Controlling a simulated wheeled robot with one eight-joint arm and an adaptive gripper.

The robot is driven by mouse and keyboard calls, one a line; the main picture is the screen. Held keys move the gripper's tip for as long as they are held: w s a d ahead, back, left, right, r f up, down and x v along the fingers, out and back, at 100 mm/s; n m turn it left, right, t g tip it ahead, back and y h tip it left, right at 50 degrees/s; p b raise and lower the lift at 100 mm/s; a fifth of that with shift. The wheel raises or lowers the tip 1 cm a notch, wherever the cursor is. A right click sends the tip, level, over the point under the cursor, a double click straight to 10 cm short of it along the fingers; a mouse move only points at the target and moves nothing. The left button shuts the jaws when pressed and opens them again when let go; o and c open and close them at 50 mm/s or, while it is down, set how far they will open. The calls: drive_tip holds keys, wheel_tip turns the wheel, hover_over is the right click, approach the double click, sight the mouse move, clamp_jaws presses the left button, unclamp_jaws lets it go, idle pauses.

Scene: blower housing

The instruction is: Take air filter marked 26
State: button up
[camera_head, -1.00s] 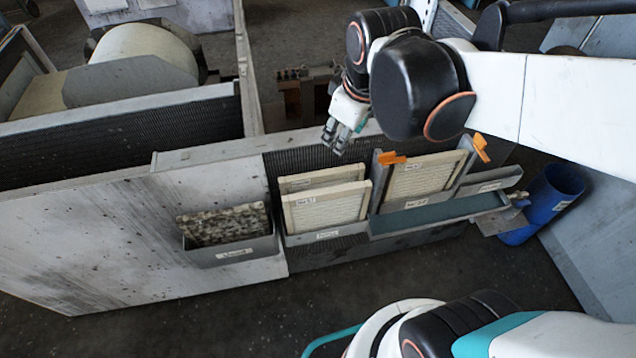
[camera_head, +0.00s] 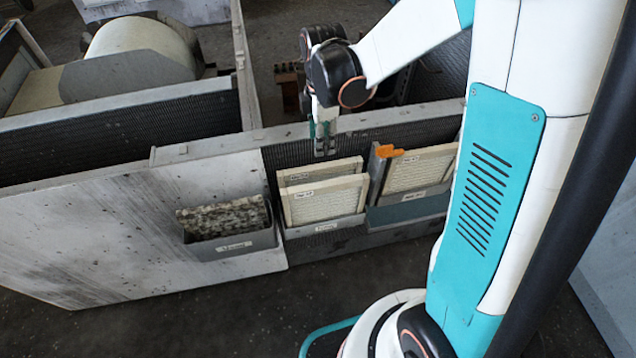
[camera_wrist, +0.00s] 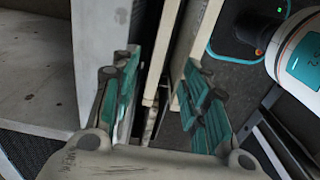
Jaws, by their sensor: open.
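Two cream-framed pleated air filters stand one behind the other in the middle grey holder (camera_head: 325,227): a front filter (camera_head: 325,202) and a rear filter (camera_head: 318,173), mostly hidden by the front one. Each has a small label, too small to read surely. Another framed filter (camera_head: 418,170) stands in the right-hand holder beside an orange clip (camera_head: 390,152). My gripper (camera_head: 325,149) is open and points down just above the rear filter's top edge. In the wrist view my gripper (camera_wrist: 160,78) has its teal-padded fingers apart, with upright cream panel edges (camera_wrist: 156,70) seen between and below them.
A dirty, mottled filter (camera_head: 222,218) sits in a labelled bin (camera_head: 232,245) on the left. My arm covers the right side of the head view. The floor in front is clear.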

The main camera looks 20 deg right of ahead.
sight(320, 166)
wheel_tip(320, 166, down, 7)
drive_tip(key=shift+f+b, duration=0.1)
drive_tip(key=shift+b, duration=0.95)
wheel_tip(320, 166, down, 5)
drive_tip(key=b, duration=0.2)
drive_tip(key=shift+a+b, duration=0.15)
drive_tip(key=shift+b, duration=0.15)
clamp_jaws()
